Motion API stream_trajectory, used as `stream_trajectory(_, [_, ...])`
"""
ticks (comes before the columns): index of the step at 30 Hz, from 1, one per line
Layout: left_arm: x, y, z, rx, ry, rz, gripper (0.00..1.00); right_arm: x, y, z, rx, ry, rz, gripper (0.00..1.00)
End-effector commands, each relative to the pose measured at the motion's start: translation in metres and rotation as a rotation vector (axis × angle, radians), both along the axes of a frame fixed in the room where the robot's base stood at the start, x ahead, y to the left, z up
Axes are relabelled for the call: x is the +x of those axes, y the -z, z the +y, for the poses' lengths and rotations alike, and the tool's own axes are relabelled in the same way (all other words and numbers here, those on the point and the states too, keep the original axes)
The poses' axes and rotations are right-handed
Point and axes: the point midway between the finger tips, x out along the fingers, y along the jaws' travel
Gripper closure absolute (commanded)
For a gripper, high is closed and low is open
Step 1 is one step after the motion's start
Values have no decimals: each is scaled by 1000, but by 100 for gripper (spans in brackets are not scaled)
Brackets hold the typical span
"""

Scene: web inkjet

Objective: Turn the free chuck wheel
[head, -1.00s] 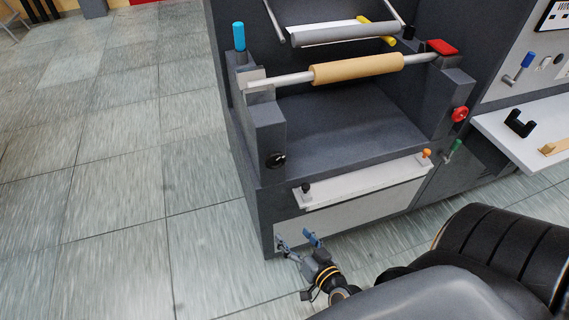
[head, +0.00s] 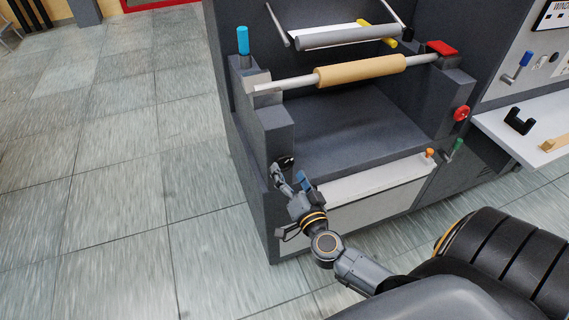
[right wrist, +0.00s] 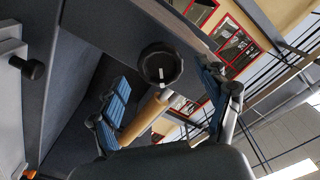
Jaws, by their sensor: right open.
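A black round wheel with a white mark (head: 286,161) sits on the front of the left post of the dark grey machine. It also shows in the right wrist view (right wrist: 160,65), ahead of the fingers and between them. My right gripper (head: 289,177) is open and empty, just in front of and below this wheel; I see no contact. Its blue-padded fingers show spread apart in the right wrist view (right wrist: 166,98). A red wheel (head: 461,113) is on the right post. A tan roll on a grey shaft (head: 360,70) spans the posts. My left gripper is out of view.
A white bar (head: 370,178) with an orange knob (head: 430,153) runs along the machine front, right of my gripper. A blue handle (head: 243,40) stands on the left post. A white shelf (head: 540,130) juts out at right. The floor at left is clear.

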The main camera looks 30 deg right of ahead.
Motion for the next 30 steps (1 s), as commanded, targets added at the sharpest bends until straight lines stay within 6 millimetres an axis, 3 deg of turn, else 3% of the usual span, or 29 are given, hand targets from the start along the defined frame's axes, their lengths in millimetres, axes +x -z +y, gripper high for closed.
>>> stream_trajectory(6, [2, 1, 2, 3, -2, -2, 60, 29, 0, -7, -1, 1, -1, 23])
stream_trajectory(18, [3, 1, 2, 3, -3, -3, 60, 37, 0, -9, -1, -1, 1, 23])
stream_trajectory(26, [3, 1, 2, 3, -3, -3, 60, 36, 0, -9, -1, -1, 1, 74])
stream_trajectory(30, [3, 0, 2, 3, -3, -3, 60, 36, 0, -9, 1, 0, 0, 78])
